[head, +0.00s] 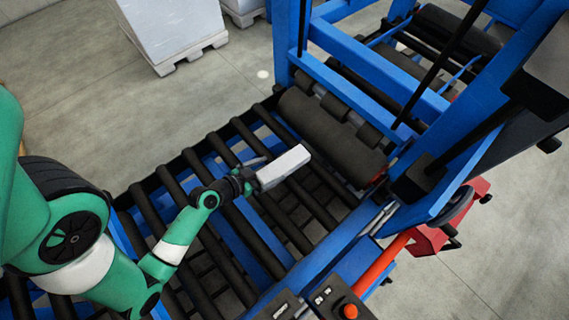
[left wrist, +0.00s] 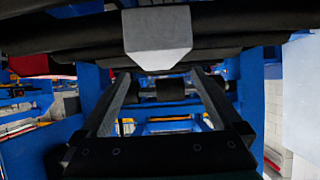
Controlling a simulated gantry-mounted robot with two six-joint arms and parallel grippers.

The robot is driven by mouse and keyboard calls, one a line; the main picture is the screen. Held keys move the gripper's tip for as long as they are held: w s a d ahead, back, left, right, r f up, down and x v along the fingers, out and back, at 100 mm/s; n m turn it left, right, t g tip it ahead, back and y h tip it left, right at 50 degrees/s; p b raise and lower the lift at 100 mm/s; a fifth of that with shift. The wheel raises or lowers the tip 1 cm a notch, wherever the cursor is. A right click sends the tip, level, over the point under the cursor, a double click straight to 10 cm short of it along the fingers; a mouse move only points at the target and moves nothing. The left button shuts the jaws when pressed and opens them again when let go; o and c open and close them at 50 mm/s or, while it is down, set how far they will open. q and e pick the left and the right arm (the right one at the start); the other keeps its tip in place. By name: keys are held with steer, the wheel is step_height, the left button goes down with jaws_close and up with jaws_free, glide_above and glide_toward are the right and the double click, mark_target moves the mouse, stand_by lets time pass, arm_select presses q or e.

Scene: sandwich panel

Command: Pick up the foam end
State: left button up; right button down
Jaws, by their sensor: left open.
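A pale grey-white block (head: 283,167), which looks like the foam end, is over the black roller conveyor (head: 190,165). It also shows at the top middle of the left wrist view (left wrist: 158,36), at the far end of the fingers. My left gripper (head: 255,176) is at the block's left end in the head view. In the left wrist view its two fingers (left wrist: 163,78) are spread apart, with the block just beyond or between their tips. I cannot tell whether they touch it. My right gripper is in neither view.
A thick dark roller (head: 325,135) lies across the conveyor's far end, under a blue frame (head: 375,75). A control box with a red button (head: 350,311) stands at the lower right. A large wrapped pale load (head: 170,25) stands on the floor at the back left.

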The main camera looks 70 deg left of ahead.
mark_target(283, 165)
arm_select(q)
steer(key=x, duration=0.7)
steer(key=shift+w+d, duration=0.15)
steer(key=c, duration=1.3)
